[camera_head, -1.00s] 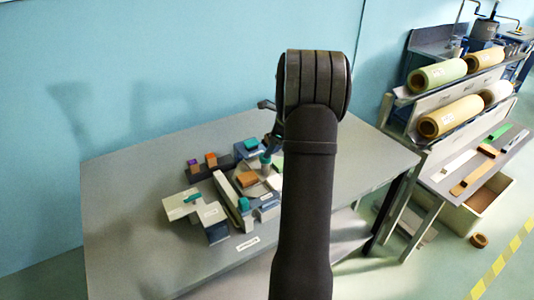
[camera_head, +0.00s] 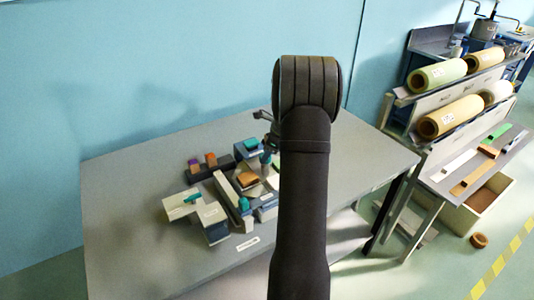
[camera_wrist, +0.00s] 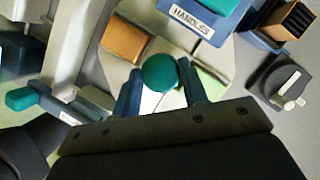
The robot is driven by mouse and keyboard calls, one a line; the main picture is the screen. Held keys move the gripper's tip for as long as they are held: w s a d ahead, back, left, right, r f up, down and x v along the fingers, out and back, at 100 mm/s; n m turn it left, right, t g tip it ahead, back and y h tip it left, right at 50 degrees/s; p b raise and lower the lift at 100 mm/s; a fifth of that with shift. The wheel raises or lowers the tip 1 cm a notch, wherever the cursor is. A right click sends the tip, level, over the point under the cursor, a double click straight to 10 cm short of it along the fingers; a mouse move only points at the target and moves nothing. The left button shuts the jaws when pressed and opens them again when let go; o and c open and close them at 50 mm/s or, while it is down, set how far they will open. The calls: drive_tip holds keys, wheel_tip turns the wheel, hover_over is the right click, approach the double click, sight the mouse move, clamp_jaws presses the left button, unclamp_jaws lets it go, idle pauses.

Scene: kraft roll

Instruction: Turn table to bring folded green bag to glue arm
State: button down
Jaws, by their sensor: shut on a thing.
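My gripper (camera_wrist: 161,80) is shut on the round teal knob (camera_wrist: 160,72) at the middle of the pale turntable (camera_wrist: 222,58). In the head view my gripper (camera_head: 268,150) is partly hidden behind my arm. A pale green piece (camera_wrist: 213,86), likely the folded green bag, lies on the turntable just right of the right finger. A brown-orange folded piece (camera_wrist: 125,41) lies at the upper left of the disc, and a white piece (camera_wrist: 150,103) shows between the fingers. A blue part with a teal end (camera_wrist: 21,98) is at the left; I cannot tell whether it is the glue arm.
A blue box labelled HANDLES (camera_wrist: 190,22) stands beyond the disc, with a dark device (camera_wrist: 280,82) to the right. A long pale bar (camera_head: 227,190) and grey blocks (camera_head: 210,218) stand left of the disc. The table's left side (camera_head: 125,200) is clear. Paper rolls (camera_head: 450,117) sit on a rack.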

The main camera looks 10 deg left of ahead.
drive_tip(key=shift+n, duration=0.5)
drive_tip(key=shift+w+n+g, duration=0.15)
drive_tip(key=shift+n+g, duration=0.75)
drive_tip(key=shift+n, duration=0.8)
drive_tip(key=shift+w+a+n+g+h, duration=0.1)
drive_tip(key=shift+n+g+h, duration=0.2)
drive_tip(key=shift+n, duration=0.75)
drive_tip(key=shift+n+g+h, duration=0.3)
drive_tip(key=shift+n, duration=0.75)
drive_tip(key=shift+a+n+g+h, duration=0.1)
drive_tip(key=shift+n+g+h, duration=0.2)
drive_tip(key=shift+n, duration=0.9)
drive_tip(key=shift+n+g+h, duration=0.2)
drive_tip(key=shift+n+h, duration=0.2)
drive_tip(key=shift+n, duration=0.8)
drive_tip(key=shift+w+a+n+h, duration=0.1)
drive_tip(key=shift+n+h, duration=0.6)
drive_tip(key=shift+n, duration=1.6)
drive_tip(key=c, duration=0.9)
unclamp_jaws()
drive_tip(key=shift+o, duration=0.2)
